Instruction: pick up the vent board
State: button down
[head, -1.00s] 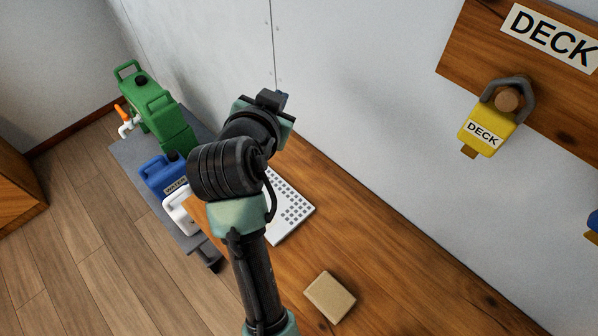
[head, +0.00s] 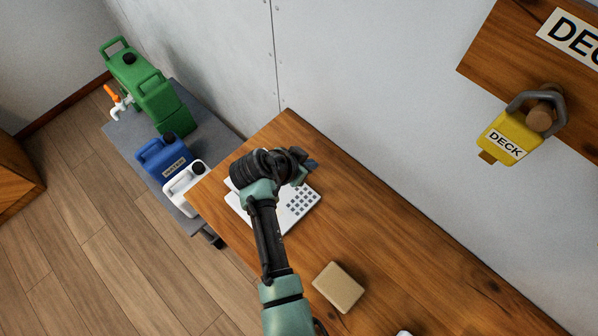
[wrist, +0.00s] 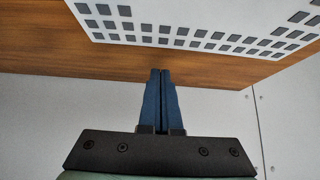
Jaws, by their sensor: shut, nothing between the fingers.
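The vent board (head: 297,208) is a white panel with rows of grey square holes. It lies flat on the wooden counter near its left end. My arm covers much of it in the head view. In the wrist view the vent board (wrist: 200,22) fills the top, with its edge ahead of the fingers. My gripper (wrist: 161,72) has its two blue fingers shut together and empty, a little short of the board's edge in that picture. In the head view the fingertips are mostly hidden behind the wrist, over the board's far side.
A tan block (head: 338,287) lies on the counter (head: 400,255) nearer me. The wall (head: 370,90) runs along the counter's far edge. A white jug (head: 186,184), a blue jug (head: 163,157) and a green can (head: 150,88) stand on a grey shelf (head: 215,142) at left. A yellow DECK tag (head: 508,138) hangs at right.

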jog(key=shift+w+d+f, duration=0.2)
jog(key=shift+f, duration=0.25)
jog(key=shift+s+a+r+p, duration=0.15)
jog(key=shift+s+a+p, duration=0.85)
jog(key=shift+s+a, duration=0.4)
jog(key=s+a, duration=0.8)
jog(key=shift+s+a, duration=0.2)
jog(key=shift+f, duration=0.2)
jog(key=shift+d, duration=0.1)
